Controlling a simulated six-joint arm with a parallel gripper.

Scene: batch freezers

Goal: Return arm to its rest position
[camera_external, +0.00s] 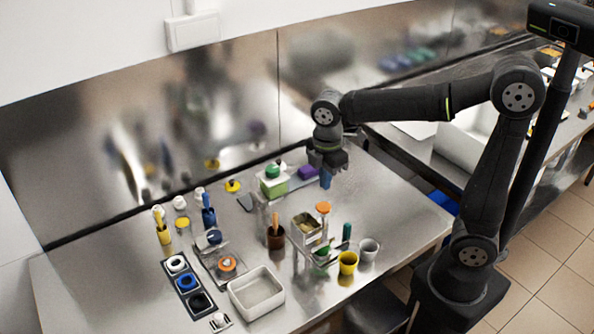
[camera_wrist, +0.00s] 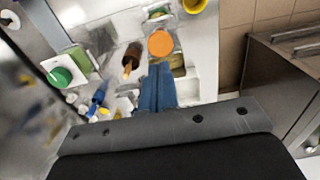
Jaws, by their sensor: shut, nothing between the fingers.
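My gripper (camera_external: 326,180) hangs above the right part of the steel work table (camera_external: 385,212) in the external view, with my arm arching in from the right. Its blue fingers also show in the wrist view (camera_wrist: 158,88), pressed together with nothing between them. In the external view it is behind an orange round lid (camera_external: 323,207) and to the right of a purple block (camera_external: 308,172). In the wrist view the orange lid (camera_wrist: 160,44) shows just beyond the fingertips. Whether the fingers touch anything below is unclear.
A green box (camera_external: 273,187) stands left of my gripper. A brown cup (camera_external: 276,238), a yellow cup (camera_external: 348,263) and a grey cup (camera_external: 369,249) stand toward the front. A white tray (camera_external: 257,293) lies front left. The table's right side is clear.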

